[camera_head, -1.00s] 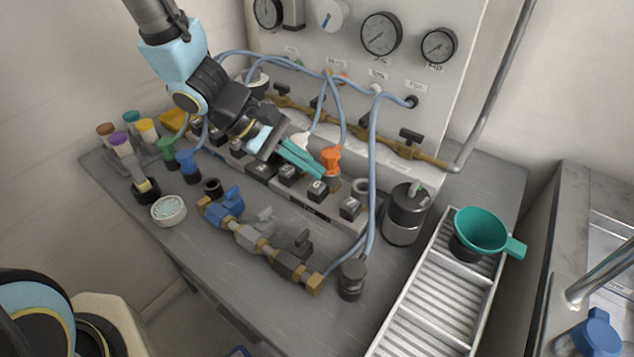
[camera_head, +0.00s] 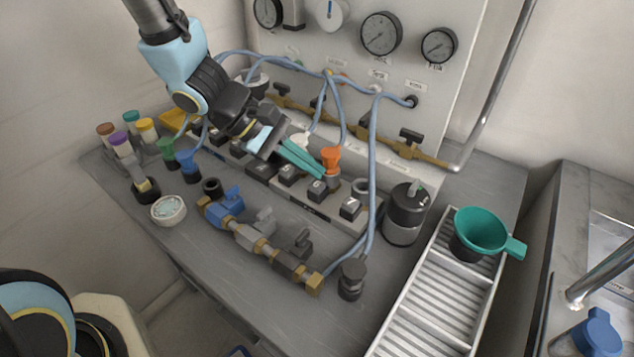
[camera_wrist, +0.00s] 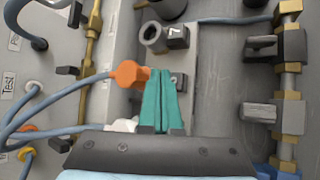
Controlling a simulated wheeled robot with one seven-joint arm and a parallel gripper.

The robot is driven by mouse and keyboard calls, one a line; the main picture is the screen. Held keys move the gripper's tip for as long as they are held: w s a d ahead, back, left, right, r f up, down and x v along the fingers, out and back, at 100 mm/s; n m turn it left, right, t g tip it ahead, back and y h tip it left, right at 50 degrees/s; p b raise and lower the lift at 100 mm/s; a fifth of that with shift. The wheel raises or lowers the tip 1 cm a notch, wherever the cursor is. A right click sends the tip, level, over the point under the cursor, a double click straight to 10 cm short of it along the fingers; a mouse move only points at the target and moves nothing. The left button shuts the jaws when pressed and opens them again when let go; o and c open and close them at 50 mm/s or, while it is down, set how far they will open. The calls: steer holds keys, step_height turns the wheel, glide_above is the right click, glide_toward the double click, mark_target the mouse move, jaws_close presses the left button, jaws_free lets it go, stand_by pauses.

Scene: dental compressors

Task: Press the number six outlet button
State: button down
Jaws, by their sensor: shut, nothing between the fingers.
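A row of dark block-shaped outlet buttons with pale number marks runs along the grey manifold on the bench. The end button, marked 7 (camera_wrist: 176,32), is readable in the wrist view and is the rightmost button (camera_head: 350,207) in the head view. The button beside it in the row (camera_head: 317,190) stands just below my fingertips; its mark is too small to read surely. In the wrist view this button (camera_wrist: 179,80) is partly hidden by my fingers. My gripper (camera_head: 319,175) has its teal fingers shut and empty. I cannot tell whether the tips (camera_wrist: 164,72) touch the button.
An orange fitting (camera_head: 330,160) with a blue hose stands close beside my fingertips. Blue hoses (camera_head: 372,160) loop down past the row's right end. A brass pipe with valves (camera_head: 262,248) lies in front. A black canister (camera_head: 405,214) and teal funnel (camera_head: 481,230) stand right.

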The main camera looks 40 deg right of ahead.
steer(key=shift+f, duration=0.15)
steer(key=shift+f+b, duration=0.3)
steer(key=shift+b, duration=0.3)
steer(key=shift+f+b, duration=0.4)
steer(key=shift+b, duration=0.1)
stand_by(0.4)
steer(key=shift+r, duration=0.1)
stand_by(0.3)
steer(key=shift+r+p, duration=0.55)
steer(key=shift+r, duration=0.2)
steer(key=shift+r+p, duration=1.85)
steer(key=shift+r, duration=0.75)
steer(key=shift+f, duration=0.1)
